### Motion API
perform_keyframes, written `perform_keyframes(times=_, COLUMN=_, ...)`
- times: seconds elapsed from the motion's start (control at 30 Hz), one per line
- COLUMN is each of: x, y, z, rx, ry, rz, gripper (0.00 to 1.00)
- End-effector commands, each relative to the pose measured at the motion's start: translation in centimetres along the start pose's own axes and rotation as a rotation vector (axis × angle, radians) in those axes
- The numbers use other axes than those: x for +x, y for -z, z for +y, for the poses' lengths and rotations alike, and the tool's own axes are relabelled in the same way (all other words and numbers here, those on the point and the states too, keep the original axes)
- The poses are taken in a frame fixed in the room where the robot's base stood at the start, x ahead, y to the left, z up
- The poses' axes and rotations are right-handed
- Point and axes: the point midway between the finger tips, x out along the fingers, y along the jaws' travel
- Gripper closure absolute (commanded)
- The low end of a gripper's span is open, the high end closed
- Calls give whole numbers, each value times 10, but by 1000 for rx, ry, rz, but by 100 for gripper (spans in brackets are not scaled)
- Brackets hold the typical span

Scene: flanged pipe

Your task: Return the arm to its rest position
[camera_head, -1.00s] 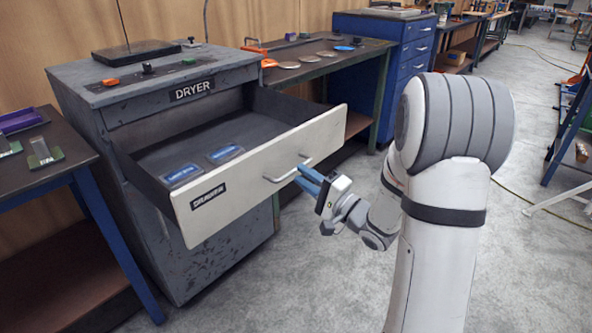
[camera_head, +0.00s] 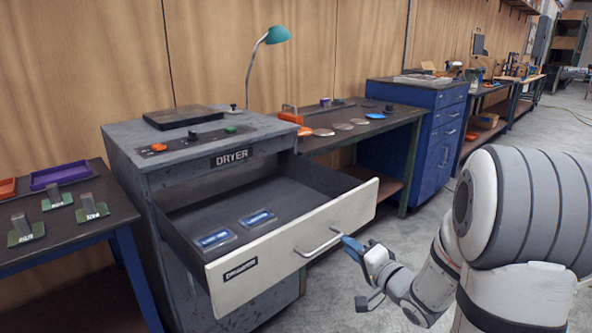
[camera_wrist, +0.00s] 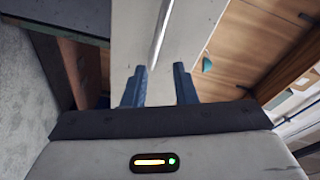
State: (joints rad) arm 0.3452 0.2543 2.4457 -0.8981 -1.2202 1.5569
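My gripper (camera_head: 352,243) is just in front of the right part of the open dryer drawer, close to the drawer's bar handle (camera_head: 318,243). In the wrist view its two blue fingers (camera_wrist: 161,86) stand apart with nothing between them. The handle (camera_wrist: 160,30) shows beyond the fingertips as a thin bar on the pale drawer front (camera_wrist: 190,35). It looks apart from the fingers. My arm reaches in from the right of the head view, bent low.
The grey dryer (camera_head: 150,135) has its drawer (camera_head: 355,205) pulled out, with two blue-labelled items (camera_head: 257,217) inside. A workbench (camera_head: 75,222) with green-based blocks stands at left. Another bench (camera_head: 395,119) and a blue cabinet (camera_head: 440,125) stand behind. Floor at right is clear.

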Motion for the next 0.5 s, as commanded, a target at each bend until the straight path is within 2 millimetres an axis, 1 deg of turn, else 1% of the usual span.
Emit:
perform_keyframes(times=0.03, x=0, y=12, z=-23, rx=-84, ry=-66, rz=29, gripper=75)
perform_keyframes(times=0.13, x=-6, y=28, z=-37, rx=-239, ry=-228, rz=75, gripper=75)
perform_keyframes(times=0.23, x=-18, y=42, z=-52, rx=-370, ry=-393, rz=95, gripper=75)
perform_keyframes(times=0.37, x=-43, y=52, z=-73, rx=-502, ry=-602, rz=74, gripper=75)
perform_keyframes(times=0.5, x=-78, y=50, z=-100, rx=-601, ry=-805, rz=-15, gripper=75)
